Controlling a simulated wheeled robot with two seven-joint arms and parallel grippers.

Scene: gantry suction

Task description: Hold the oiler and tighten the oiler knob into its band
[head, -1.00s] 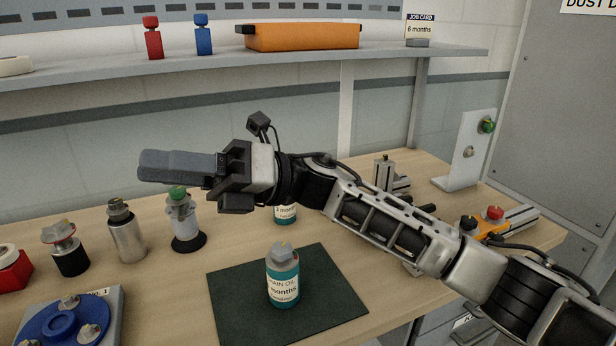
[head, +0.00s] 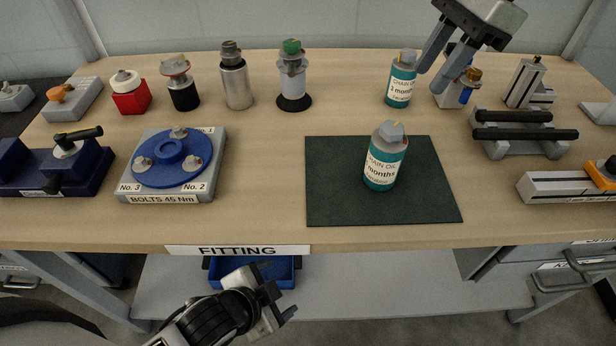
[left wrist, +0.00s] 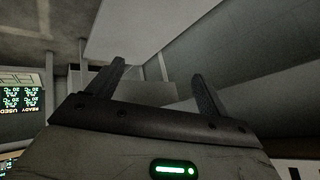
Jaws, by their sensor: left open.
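A teal oiler (head: 385,165) with a grey knob on top stands upright on the dark green mat (head: 330,200). Its label reads "GRAIN OIL" and "months". A second teal oiler (head: 401,85), also grey-topped, stands behind the mat. My right gripper (head: 433,80) reaches down from the top right, beside that second oiler. Its fingers are apart, and I see nothing clearly between them. My left gripper (head: 283,300) is low in front of the bench's front edge, open and empty. Its two spread fingers also show in the left wrist view (left wrist: 160,80). I cannot make out a band on the mat oiler.
A blue bolt plate (head: 160,172) stands left of the mat. Several bottles and fittings, including a green-topped one (head: 292,80), line the back. A rail stand (head: 520,135) and a clamp (head: 575,185) are at right. A blue bin (head: 235,270) sits below the bench.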

